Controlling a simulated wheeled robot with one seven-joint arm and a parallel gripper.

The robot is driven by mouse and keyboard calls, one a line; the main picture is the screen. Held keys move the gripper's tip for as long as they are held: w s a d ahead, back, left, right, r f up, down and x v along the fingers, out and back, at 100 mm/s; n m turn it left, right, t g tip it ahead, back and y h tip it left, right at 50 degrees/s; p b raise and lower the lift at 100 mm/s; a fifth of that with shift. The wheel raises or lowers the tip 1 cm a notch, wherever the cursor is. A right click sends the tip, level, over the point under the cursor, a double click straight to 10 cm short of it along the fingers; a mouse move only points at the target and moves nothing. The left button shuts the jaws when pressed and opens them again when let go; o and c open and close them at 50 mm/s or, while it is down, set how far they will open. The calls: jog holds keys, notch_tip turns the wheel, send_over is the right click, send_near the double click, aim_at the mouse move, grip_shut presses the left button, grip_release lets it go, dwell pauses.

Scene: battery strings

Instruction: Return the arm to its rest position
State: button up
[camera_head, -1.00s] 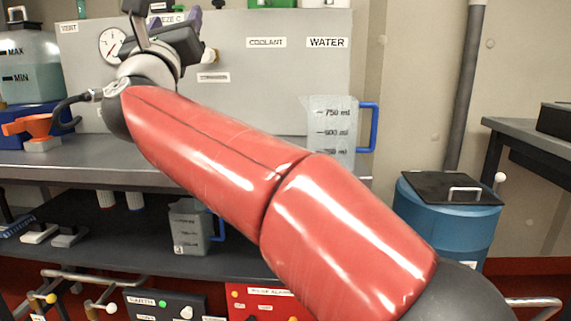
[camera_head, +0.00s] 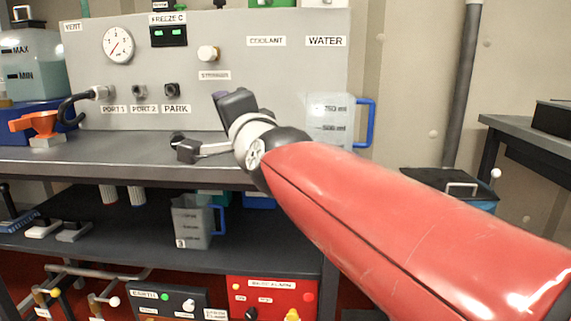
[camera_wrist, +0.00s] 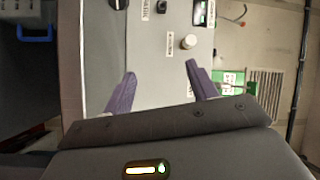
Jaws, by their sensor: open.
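My gripper (camera_wrist: 160,92) is open and empty in the wrist view, with its two purple fingers spread apart. In the head view my gripper (camera_head: 184,149) hangs over the upper bench shelf, in front of the grey panel (camera_head: 235,100). My red arm reaches in from the lower right. The fingers touch nothing that I can see. The arm covers part of the right side of the bench and part of the blue drum.
A measuring jug (camera_head: 330,122) with a blue handle stands behind my wrist on the shelf. Another jug (camera_head: 192,222) stands on the lower shelf. A blue drum (camera_head: 455,188) and a side table (camera_head: 530,137) are at right.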

jog(key=s+d+f+n+g+h, duration=0.35)
jog(key=s+d+f, duration=0.4)
jog(key=f, duration=0.35)
jog(key=s+d+f+n+g+h, duration=0.2)
jog(key=s+d+f+n+g, duration=0.15)
jog(key=s+d+f, duration=0.5)
jog(key=s+d+f+n+g+h, duration=0.25)
jog(key=s+d+f+g, duration=0.2)
jog(key=d+f, duration=0.65)
notch_tip(320, 180, down, 12)
jog(key=s+a+b, duration=0.1)
jog(key=a+b, duration=0.1)
jog(key=b, duration=0.8)
notch_tip(320, 180, up, 12)
jog(key=p, duration=1.2)
jog(key=shift+a, duration=0.15)
jog(key=shift+t, duration=0.25)
